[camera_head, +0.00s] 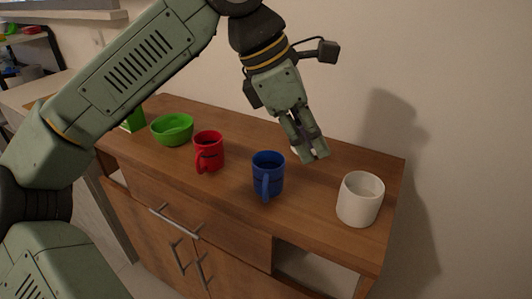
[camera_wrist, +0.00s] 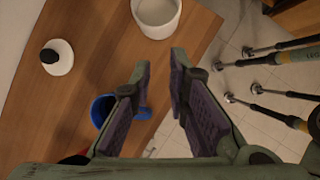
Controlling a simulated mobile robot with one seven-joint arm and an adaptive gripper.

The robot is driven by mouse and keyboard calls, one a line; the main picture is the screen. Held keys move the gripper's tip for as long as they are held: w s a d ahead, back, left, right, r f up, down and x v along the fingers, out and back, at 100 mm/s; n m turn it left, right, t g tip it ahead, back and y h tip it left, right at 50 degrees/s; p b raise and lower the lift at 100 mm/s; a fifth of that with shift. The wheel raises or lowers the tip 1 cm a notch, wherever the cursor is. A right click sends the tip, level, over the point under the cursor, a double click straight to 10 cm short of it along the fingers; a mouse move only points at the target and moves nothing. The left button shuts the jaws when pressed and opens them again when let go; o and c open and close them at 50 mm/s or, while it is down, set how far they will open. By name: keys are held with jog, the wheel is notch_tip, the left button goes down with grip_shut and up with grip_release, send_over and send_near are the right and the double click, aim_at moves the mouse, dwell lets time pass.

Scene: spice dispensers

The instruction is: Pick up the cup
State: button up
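Three cups stand upright on the wooden cabinet top: a red mug (camera_head: 208,150), a blue mug (camera_head: 268,173) and a white cup (camera_head: 359,201). My gripper (camera_head: 316,156) hangs above the top, behind and between the blue mug and the white cup, touching neither. In the wrist view my gripper (camera_wrist: 160,62) is open, with nothing between its fingers. The white cup (camera_wrist: 157,14) shows beyond the fingertips at the top edge. The blue mug (camera_wrist: 102,108) is partly hidden behind the left finger.
A green bowl (camera_head: 172,129) stands left of the red mug, with a green box (camera_head: 134,121) beyond it. A white object with a black top (camera_wrist: 57,58) stands left of my fingers. A wall (camera_head: 455,90) rises behind the cabinet. The wood between blue mug and white cup is clear.

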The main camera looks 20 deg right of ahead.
jog(key=w+a+y, duration=0.1)
jog(key=w+a+f+t+y, duration=0.1)
jog(key=w+a+y, duration=0.1)
jog(key=w+a+f+n+y, duration=0.1)
jog(key=a+y, duration=0.1)
jog(key=shift+w+a+t+p, duration=0.1)
jog(key=shift+w+t+p, duration=0.2)
jog(key=shift+w, duration=0.05)
send_over(264, 188)
jog(key=f, duration=0.4)
jog(key=shift+w+f, duration=0.25)
jog(key=shift+f, duration=0.1)
jog(key=shift+f+p, duration=1)
jog(key=shift+f, duration=1.95)
jog(key=shift+c, duration=0.5)
grip_shut()
